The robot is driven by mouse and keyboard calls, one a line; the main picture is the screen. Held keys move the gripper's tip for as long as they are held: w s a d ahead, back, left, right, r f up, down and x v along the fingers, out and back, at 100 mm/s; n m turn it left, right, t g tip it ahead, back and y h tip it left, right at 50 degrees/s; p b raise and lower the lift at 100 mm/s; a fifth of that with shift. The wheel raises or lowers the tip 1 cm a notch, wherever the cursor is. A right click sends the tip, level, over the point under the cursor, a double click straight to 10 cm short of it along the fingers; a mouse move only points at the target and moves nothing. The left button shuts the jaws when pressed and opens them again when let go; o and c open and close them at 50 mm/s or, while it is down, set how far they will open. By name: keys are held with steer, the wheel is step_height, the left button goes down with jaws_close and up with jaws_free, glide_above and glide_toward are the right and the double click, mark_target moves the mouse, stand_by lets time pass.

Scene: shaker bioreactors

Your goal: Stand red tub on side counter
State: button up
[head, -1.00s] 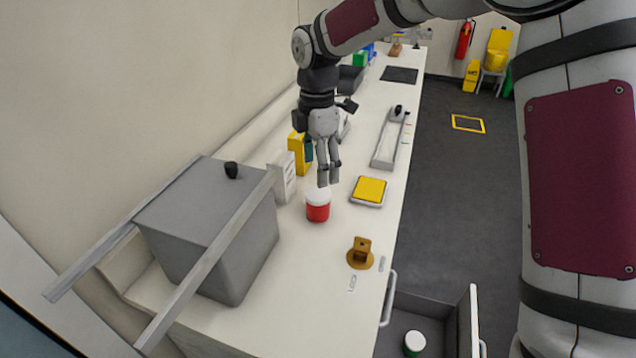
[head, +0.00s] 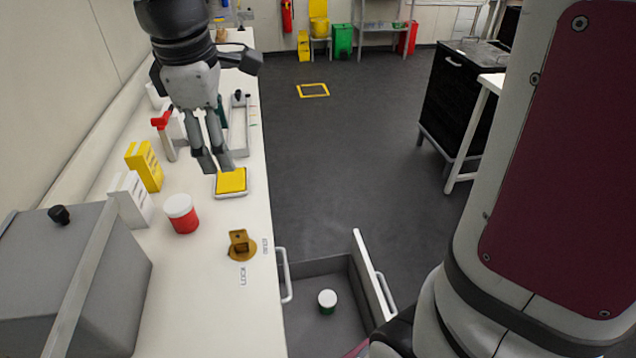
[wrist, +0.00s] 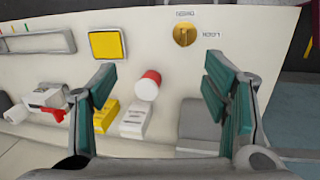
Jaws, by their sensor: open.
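The red tub (head: 183,215) with a white lid stands upright on the white counter (head: 215,300), between a white box and the brass latch piece. In the wrist view the red tub (wrist: 147,85) shows between my open fingers, beyond them.
A grey box (head: 75,275) stands at the near left. White (head: 131,198) and yellow (head: 146,166) cartons stand behind the tub. A yellow pad (head: 231,181) and a brass latch (head: 240,246) lie nearby. An open drawer (head: 345,295) holds a green tub with a white lid (head: 326,300).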

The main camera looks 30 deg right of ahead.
steer(key=s+d+m+t, duration=0.1)
steer(key=s+d+m, duration=0.1)
steer(key=s+m, duration=0.2)
steer(key=s+d+m+t, duration=0.1)
steer(key=s+m, duration=0.3)
steer(key=s, duration=0.4)
steer(key=s+d+m+y, duration=0.1)
steer(key=s+d+m, duration=0.3)
steer(key=s+m, duration=0.1)
steer(key=shift+s+f+t, duration=0.3)
steer(key=shift+s+t, duration=0.1)
steer(key=shift+s, duration=0.45)
